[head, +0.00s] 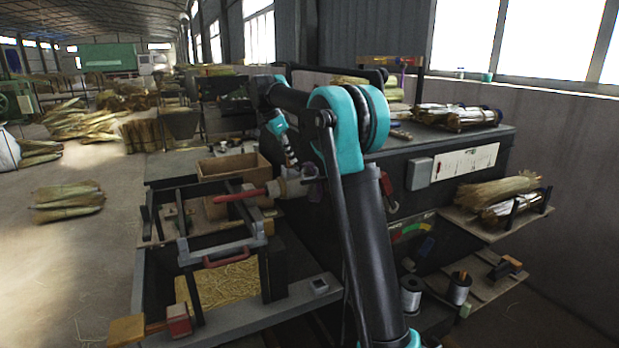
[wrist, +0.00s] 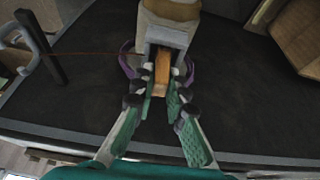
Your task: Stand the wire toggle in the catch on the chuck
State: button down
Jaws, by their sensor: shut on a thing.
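The chuck (wrist: 165,36) is a pale grey block with a dark slot facing me. It also shows in the head view (head: 292,187), just beyond my upper arm. A small orange-brown wooden piece, seemingly the wire toggle (wrist: 162,68), stands at the slot's mouth, between purple curved parts (wrist: 126,66). My gripper (wrist: 162,92) is shut on it, its green pads either side of its near end. A thin brown wire (wrist: 85,54) runs from the left toward the chuck. Whether the toggle is seated in the catch or only touches it, I cannot tell.
A red handle (head: 238,195) sticks out to the left. Dark bench top surrounds the gripper.

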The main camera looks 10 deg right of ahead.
jog(key=shift+f, duration=0.1)
jog(key=c, duration=1.5)
grip_release()
jog(key=shift+o, duration=0.2)
jog(key=v, duration=1.2)
jog(key=shift+s, duration=0.1)
